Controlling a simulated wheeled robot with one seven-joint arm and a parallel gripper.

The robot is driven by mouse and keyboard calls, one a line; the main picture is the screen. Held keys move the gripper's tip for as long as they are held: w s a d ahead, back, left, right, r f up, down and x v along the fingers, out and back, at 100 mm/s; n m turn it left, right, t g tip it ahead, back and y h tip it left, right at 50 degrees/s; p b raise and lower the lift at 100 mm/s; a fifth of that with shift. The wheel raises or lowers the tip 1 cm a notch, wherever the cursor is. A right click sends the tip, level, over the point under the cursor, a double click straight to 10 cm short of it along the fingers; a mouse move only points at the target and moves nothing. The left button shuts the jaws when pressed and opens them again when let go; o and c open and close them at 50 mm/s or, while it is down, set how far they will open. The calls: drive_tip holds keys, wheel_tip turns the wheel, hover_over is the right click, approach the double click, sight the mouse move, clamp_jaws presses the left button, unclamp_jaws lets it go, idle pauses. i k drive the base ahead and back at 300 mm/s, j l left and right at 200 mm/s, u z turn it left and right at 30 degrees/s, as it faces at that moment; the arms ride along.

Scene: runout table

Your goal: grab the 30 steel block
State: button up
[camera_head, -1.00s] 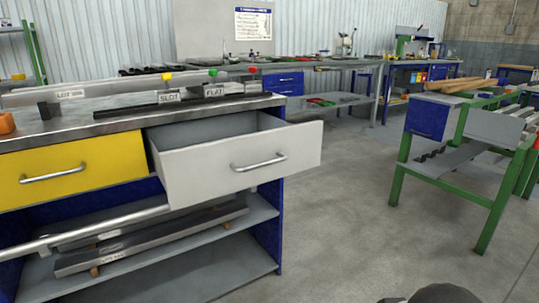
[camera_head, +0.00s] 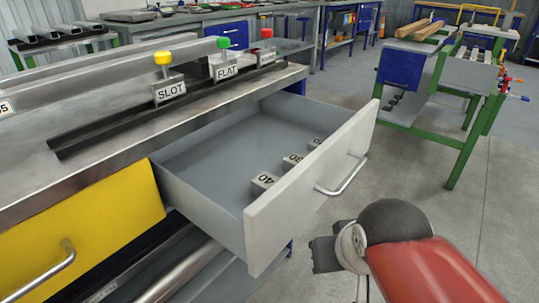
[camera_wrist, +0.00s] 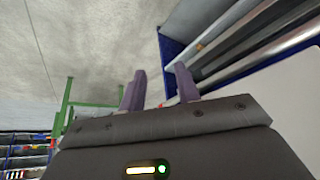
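The steel block marked 30 (camera_head: 293,161) sits inside the open grey drawer (camera_head: 318,185), near its front panel. It is the middle one of a row of small steel blocks. The block marked 40 (camera_head: 264,182) is nearer to me, and another block (camera_head: 314,143) is farther away, its label partly hidden. My gripper (camera_wrist: 161,76) shows in the wrist view with its two fingers apart and nothing between them. No block shows in the wrist view. In the head view my arm is outside the drawer, to the right of its front.
The drawer front has a bar handle (camera_head: 342,176). A closed yellow drawer (camera_head: 85,225) is at the left. SLOT (camera_head: 170,90) and FLAT (camera_head: 226,70) labels stand on the steel bench top above the drawer. A green-framed rack (camera_head: 470,150) stands at the right, with open floor between.

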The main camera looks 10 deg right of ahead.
sight(290, 162)
drive_tip(key=j, duration=0.15)
drive_tip(key=k+u, duration=0.3)
drive_tip(key=u, duration=0.2)
drive_tip(key=k+j+u, duration=0.15)
drive_tip(key=k+u, duration=0.15)
drive_tip(key=u, duration=2.8)
drive_tip(key=k+l+u, duration=0.6)
drive_tip(key=k+l, duration=0.2)
drive_tip(key=k+l+u, duration=0.3)
drive_tip(key=k, duration=0.3)
drive_tip(key=k+u, duration=0.25)
drive_tip(key=k, duration=0.45)
drive_tip(key=k+j+u, duration=0.2)
drive_tip(key=k, duration=0.55)
drive_tip(key=k+l+u, duration=0.25)
drive_tip(key=k, duration=0.25)
drive_tip(key=k+l+u, duration=0.2)
drive_tip(key=k, duration=0.25)
drive_tip(key=i+l+z, duration=0.15)
drive_tip(key=z, duration=0.3)
drive_tip(key=i+l+z, duration=0.1)
drive_tip(key=z, duration=0.4)
drive_tip(key=i+z, duration=0.2)
drive_tip(key=z, duration=0.25)
